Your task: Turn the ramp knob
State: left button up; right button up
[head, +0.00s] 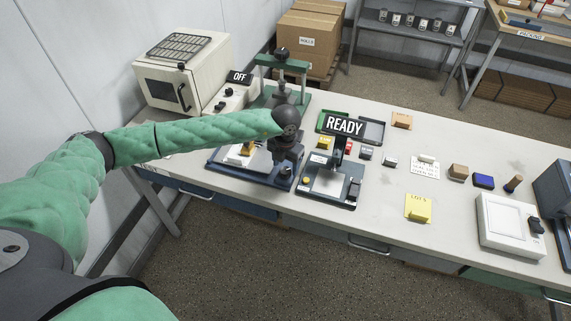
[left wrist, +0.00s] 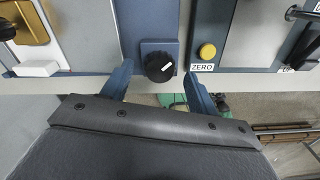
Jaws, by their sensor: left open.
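A round black knob (left wrist: 159,67) with a white mark sits on a blue square plate in the left wrist view. No label for it is readable. It is on the front right part of the blue machine (head: 226,168), whose bed carries a yellow and white piece (head: 241,152). My left gripper (left wrist: 158,72) is open, with one blue finger on each side of the knob and gaps between them. In the head view my left gripper (head: 287,160) hangs over this machine's right end and hides the knob area. My right gripper is not in view.
The device reading READY (head: 325,186) stands close on the right; its yellow button (left wrist: 207,51) sits beside ZERO. A green press (head: 283,62) and a white oven (head: 181,75) are behind. Small blocks and a white instrument (head: 508,222) lie farther right on the bench (head: 400,255).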

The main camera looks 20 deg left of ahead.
pick_arm(q)
jog(key=shift+f, duration=0.9)
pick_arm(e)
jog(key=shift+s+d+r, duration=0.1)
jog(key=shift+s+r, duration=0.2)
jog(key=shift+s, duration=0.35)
